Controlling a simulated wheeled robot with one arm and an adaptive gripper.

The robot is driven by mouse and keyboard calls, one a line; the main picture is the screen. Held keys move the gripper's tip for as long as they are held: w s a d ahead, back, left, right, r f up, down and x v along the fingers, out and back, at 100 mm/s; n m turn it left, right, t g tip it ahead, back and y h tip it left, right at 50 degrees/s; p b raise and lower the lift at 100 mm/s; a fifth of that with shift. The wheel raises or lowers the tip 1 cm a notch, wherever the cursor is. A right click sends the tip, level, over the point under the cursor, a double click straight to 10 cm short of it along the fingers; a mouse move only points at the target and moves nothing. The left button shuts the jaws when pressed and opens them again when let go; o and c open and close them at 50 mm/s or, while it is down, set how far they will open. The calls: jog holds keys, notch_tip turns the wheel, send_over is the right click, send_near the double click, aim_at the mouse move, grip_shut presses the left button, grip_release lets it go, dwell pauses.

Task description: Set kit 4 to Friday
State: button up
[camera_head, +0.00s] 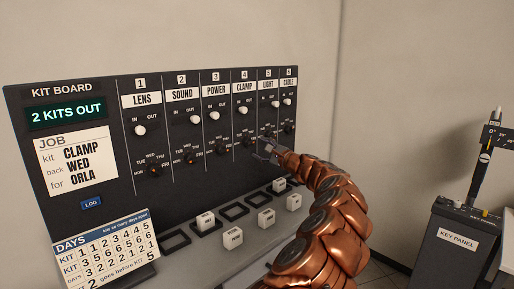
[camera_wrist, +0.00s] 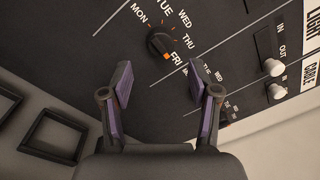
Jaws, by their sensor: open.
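The kit board (camera_head: 110,95) stands upright, with numbered columns. Kit 4, CLAMP (camera_head: 244,86), has a dark day dial (camera_head: 246,140) low in its column. In the wrist view this dial (camera_wrist: 158,42) is just beyond my fingertips, and its orange mark points toward FRI. My gripper (camera_wrist: 168,80) is open and empty, apart from the dial, its fingers spread below and to both sides of it. In the head view my gripper (camera_head: 266,151) is right of the CLAMP dial, in front of the LIGHT column. The CLAMP switch (camera_head: 242,112) appears on the IN side.
The LIGHT switch (camera_wrist: 272,68) and CABLE switch (camera_wrist: 276,92) are close on the right in the wrist view. A job card (camera_head: 77,162) reads kit CLAMP, back WED, for ORLA. White blocks (camera_head: 266,218) and dark square frames lie below the board. A key panel (camera_head: 458,240) stands right.

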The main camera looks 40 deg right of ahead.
jog(key=s, duration=0.6)
jog(key=shift+a+f, duration=0.15)
jog(key=shift+a, duration=0.05)
dwell(0.4)
